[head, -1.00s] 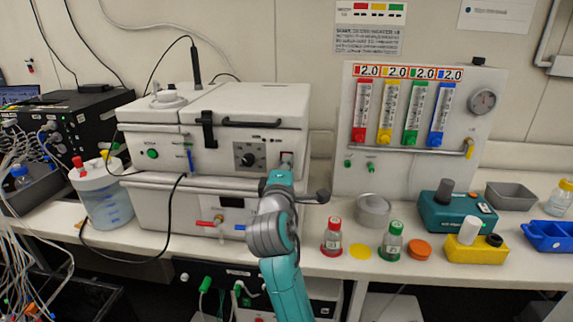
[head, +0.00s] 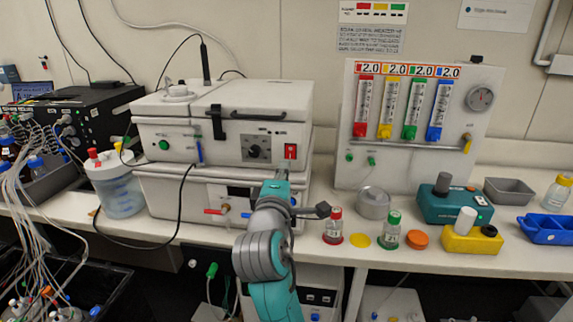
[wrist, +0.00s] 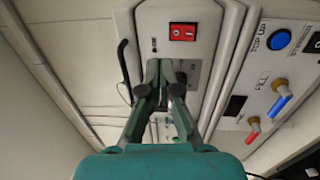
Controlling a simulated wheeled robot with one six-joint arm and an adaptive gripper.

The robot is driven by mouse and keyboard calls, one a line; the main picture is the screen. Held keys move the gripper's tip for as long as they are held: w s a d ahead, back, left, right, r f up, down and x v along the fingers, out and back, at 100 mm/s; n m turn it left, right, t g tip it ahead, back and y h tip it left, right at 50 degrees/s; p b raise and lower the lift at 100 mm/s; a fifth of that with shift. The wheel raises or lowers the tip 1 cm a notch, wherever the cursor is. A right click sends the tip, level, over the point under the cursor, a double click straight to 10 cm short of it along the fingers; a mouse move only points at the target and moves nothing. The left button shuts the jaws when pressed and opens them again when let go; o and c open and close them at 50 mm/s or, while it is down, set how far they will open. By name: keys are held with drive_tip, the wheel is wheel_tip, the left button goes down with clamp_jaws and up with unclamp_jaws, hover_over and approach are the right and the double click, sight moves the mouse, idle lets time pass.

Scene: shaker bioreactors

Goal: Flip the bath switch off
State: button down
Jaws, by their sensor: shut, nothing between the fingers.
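The bath switch is a red rocker (head: 291,151) on the right of the upper white bath unit's front panel (head: 220,145). It also shows in the wrist view as a red rocker (wrist: 183,32) with small pale marks, too small to tell which side is pressed. My gripper (wrist: 164,82) is shut and empty, in front of the panel beside the switch and apart from it in the picture. In the head view the fingers are mostly hidden by my wrist, just below the switch.
A black dial (head: 253,150) sits left of the switch, and a green button (head: 163,144) is further left. Below is a second unit with red and blue taps (head: 222,209). Red- and green-capped bottles (head: 334,227) stand on the bench to the right.

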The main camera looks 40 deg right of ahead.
drive_tip(key=shift+r+v, duration=0.15)
drive_tip(key=shift+v, duration=0.5)
drive_tip(key=shift+r+v, duration=0.15)
drive_tip(key=shift+v, duration=0.5)
drive_tip(key=shift+a, duration=0.1)
drive_tip(key=s+a+f+n+t+y, duration=0.1)
drive_tip(key=s+a+f+y, duration=0.25)
drive_tip(key=f, duration=0.55)
drive_tip(key=s+a+f+t+y, duration=0.25)
drive_tip(key=a+f, duration=0.25)
drive_tip(key=f, duration=0.4)
drive_tip(key=s+a+f+n+t+y, duration=0.1)
drive_tip(key=s+a+f+y, duration=0.3)
drive_tip(key=f, duration=0.4)
drive_tip(key=s+a+f+m+y, duration=0.2)
drive_tip(key=s+a+f, duration=0.1)
drive_tip(key=s, duration=0.4)
drive_tip(key=s+a+f+m+y, duration=0.2)
drive_tip(key=s+a+f, duration=0.15)
drive_tip(key=s, duration=0.35)
drive_tip(key=s+a+m+g+y, duration=0.1)
drive_tip(key=s+m, duration=0.4)
drive_tip(key=s, duration=0.9)
drive_tip(key=shift+r+m+g, duration=0.2)
drive_tip(key=shift+m+g, duration=0.1)
drive_tip(key=shift+g, duration=0.05)
drive_tip(key=shift+s+a, duration=0.1)
